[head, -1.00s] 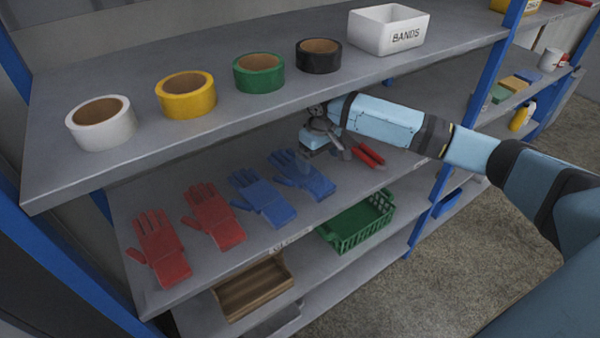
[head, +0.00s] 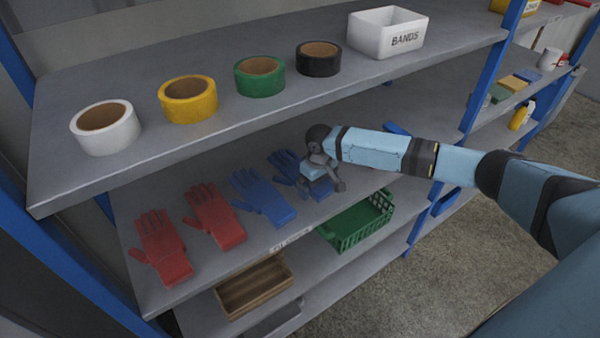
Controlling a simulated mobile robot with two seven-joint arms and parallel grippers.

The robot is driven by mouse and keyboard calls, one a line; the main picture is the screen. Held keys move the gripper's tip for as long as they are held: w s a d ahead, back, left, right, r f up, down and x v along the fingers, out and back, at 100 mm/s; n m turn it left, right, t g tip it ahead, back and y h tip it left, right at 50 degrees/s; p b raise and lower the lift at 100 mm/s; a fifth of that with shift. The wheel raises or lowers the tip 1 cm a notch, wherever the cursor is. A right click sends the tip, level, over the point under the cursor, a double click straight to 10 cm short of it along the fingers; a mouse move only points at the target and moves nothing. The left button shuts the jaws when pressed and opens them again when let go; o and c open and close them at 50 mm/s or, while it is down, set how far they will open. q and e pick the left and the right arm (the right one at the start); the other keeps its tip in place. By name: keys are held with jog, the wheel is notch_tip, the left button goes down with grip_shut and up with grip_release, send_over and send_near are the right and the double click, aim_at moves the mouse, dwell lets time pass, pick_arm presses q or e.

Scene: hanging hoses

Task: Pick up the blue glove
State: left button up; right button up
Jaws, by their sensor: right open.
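Two blue gloves lie on the middle shelf. The left blue glove (head: 264,198) is fully visible. The right blue glove (head: 285,163) is partly hidden under my right gripper (head: 328,188). My right gripper is open and points down over the cuff end of that glove; I cannot tell whether its fingers touch it. My left gripper is not in view.
Two red gloves (head: 216,217) lie left of the blue ones. A green basket (head: 357,222) and a wooden crate (head: 255,286) stand on the shelf below.

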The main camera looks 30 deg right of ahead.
jog(key=c, duration=0.9)
